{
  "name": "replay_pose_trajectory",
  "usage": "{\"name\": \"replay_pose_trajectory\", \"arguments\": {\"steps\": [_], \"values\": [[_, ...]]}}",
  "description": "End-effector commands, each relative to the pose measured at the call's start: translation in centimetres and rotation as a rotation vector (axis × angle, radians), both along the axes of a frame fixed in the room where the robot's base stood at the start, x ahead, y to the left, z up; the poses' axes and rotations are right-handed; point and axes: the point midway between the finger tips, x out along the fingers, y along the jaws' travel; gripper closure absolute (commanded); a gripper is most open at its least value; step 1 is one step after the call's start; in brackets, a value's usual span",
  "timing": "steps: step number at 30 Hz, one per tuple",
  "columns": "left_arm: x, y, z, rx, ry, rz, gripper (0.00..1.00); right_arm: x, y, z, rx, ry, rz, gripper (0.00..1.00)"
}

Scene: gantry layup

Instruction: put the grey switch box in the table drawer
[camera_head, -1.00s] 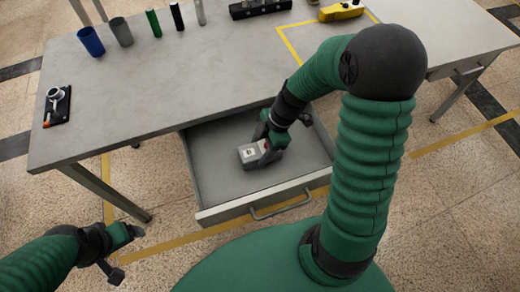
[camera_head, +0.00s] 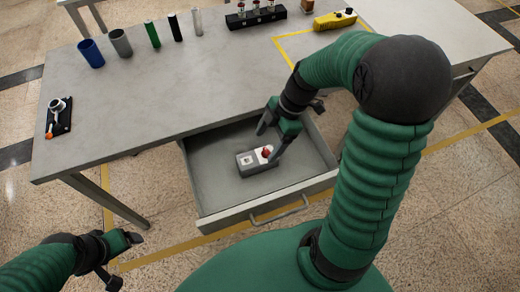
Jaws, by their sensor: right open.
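The grey switch box (camera_head: 257,161), with a white label and a red button on top, lies on the floor of the open table drawer (camera_head: 213,192). My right gripper (camera_head: 272,144) is open over the drawer, just behind and above the box. One finger is close to the box's right end; I cannot tell whether it touches. My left gripper (camera_head: 126,258) is at the lower left, in front of the table and away from the drawer, with its fingers apart and empty.
On the table (camera_head: 180,90) stand a blue cup (camera_head: 91,53), a grey cup (camera_head: 121,42) and several slim cylinders. A black tray with a small tool (camera_head: 58,116) lies at the left edge. A yellow box (camera_head: 335,20) and a dark rack (camera_head: 255,15) stand at the back.

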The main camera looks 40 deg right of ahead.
Motion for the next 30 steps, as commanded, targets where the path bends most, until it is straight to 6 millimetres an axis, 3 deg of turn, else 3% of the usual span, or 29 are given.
{"name": "replay_pose_trajectory", "arguments": {"steps": [1,4,10,15,21,25,30], "values": [[0.0,0.0,0.6,0.000,0.000,0.000,0.20,0.0,-0.5,1.3,-0.003,-0.002,-0.001,0.24],[0.0,0.0,0.8,0.000,0.000,0.000,0.20,-0.2,-1.0,2.6,-0.001,-0.001,-0.002,0.24],[0.0,0.0,0.9,0.000,0.000,0.000,0.20,-0.7,-0.4,2.6,-0.037,0.056,-0.098,0.24],[0.0,0.0,0.8,0.000,0.000,0.000,0.20,-2.0,2.4,0.5,-0.167,0.172,-0.500,0.24],[0.0,0.0,0.8,0.000,0.000,0.000,0.20,-3.1,5.4,-1.0,-0.202,0.164,-1.000,0.24],[0.0,0.0,0.8,0.000,0.000,0.000,0.20,-3.5,6.9,-1.3,-0.153,0.142,-1.210,0.24],[0.0,0.0,0.8,0.000,0.000,0.000,0.20,-3.6,7.7,-1.5,-0.110,0.135,-1.323,0.24]]}}
